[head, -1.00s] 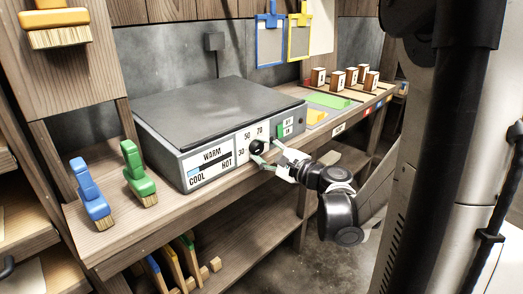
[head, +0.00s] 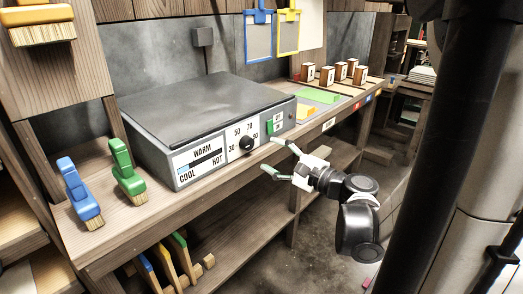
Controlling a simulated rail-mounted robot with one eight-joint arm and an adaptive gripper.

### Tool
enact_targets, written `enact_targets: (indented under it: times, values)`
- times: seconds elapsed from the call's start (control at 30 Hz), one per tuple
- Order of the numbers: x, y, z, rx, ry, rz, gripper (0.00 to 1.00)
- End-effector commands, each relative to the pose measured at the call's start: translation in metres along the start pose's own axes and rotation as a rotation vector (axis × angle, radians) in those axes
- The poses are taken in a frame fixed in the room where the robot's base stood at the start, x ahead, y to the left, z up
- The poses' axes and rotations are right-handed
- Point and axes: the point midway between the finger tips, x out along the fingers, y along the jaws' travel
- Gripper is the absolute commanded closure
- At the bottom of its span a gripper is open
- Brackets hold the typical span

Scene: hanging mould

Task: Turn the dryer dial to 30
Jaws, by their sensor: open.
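The dryer (head: 200,115) is a grey box with a dark flat top on the wooden bench. Its front carries a round black dial (head: 246,143) ringed by the numbers 30, 50, 70 and 90, with 30 on the left. The dial's pointer is too small to read. A WARM/COOL/HOT gauge (head: 199,161) sits left of the dial, with a blue bar near its cool end. My gripper (head: 273,157) is open and empty, in front and to the right of the dial, apart from it.
A green switch (head: 270,128) is right of the dial. Blue (head: 80,194) and green (head: 127,171) brushes stand at the bench's left. Several lettered wooden blocks (head: 326,76) stand at the back right. Open floor lies before the bench.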

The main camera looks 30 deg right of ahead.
Motion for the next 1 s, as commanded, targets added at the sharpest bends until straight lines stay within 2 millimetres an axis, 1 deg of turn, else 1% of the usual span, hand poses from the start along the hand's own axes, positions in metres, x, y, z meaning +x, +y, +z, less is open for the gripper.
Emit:
enact_targets:
  times: [0.03,0.1,0.2,0.33,0.5,1.0]
  values:
    - [-0.009,0.000,-0.001,0.000,0.003,-0.001,0.49]
    - [-0.018,0.000,0.000,0.000,0.002,-0.001,0.49]
    - [-0.027,0.000,0.000,0.000,0.002,-0.001,0.49]
    - [-0.035,0.000,0.000,0.000,0.001,-0.001,0.49]
    - [-0.038,0.000,0.001,0.000,-0.001,0.001,0.49]
    - [-0.038,0.000,0.000,-0.001,0.000,0.002,0.49]
